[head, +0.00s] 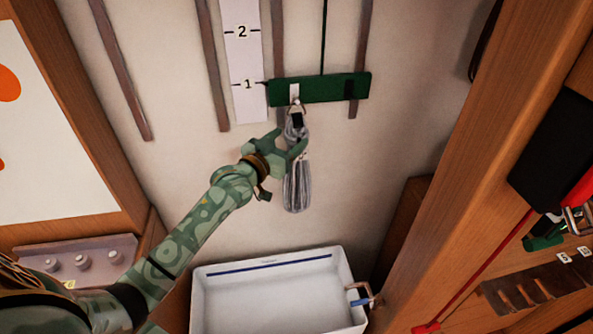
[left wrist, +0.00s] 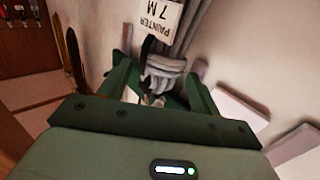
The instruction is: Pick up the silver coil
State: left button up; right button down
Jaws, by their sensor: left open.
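The silver coil (head: 298,188) is a bundle of grey line hanging upright from a ring under a green board (head: 325,89) on the back wall. My left gripper (head: 292,144) is at the upper part of the coil, with its jaws open. In the left wrist view, the open fingers (left wrist: 162,88) stand on either side of the coil's wrapped neck (left wrist: 165,66). A white tag (left wrist: 160,18) reading "PAINTER 7 M" shows beside the coil. Whether the fingers touch the line cannot be told. My right gripper is not in view.
A wooden post (head: 475,150) is at the right. A numbered white scale (head: 243,60) and brown strips are on the wall. The wall beside the coil is clear.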

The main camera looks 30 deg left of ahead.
aim_at(298, 132)
pick_arm(q)
jog(key=w, duration=0.4)
jog(key=shift+w+d+f+b, duration=0.15)
jog(key=shift+w+d+b, duration=0.05)
jog(key=shift+w+b, duration=0.1)
jog(key=shift+s, duration=0.1)
grip_shut()
jog(key=shift+r, duration=0.2)
jog(key=shift+r, duration=0.15)
jog(key=shift+r, duration=0.65)
jog(key=shift+s+d+p, duration=0.5)
jog(key=shift+s+d, duration=0.2)
jog(key=shift+s, duration=0.1)
jog(key=s+d+p, duration=0.1)
jog(key=s+d, duration=0.8)
jog(key=s, duration=0.3)
jog(key=shift+s+d, duration=0.2)
jog(key=shift+s, duration=0.2)
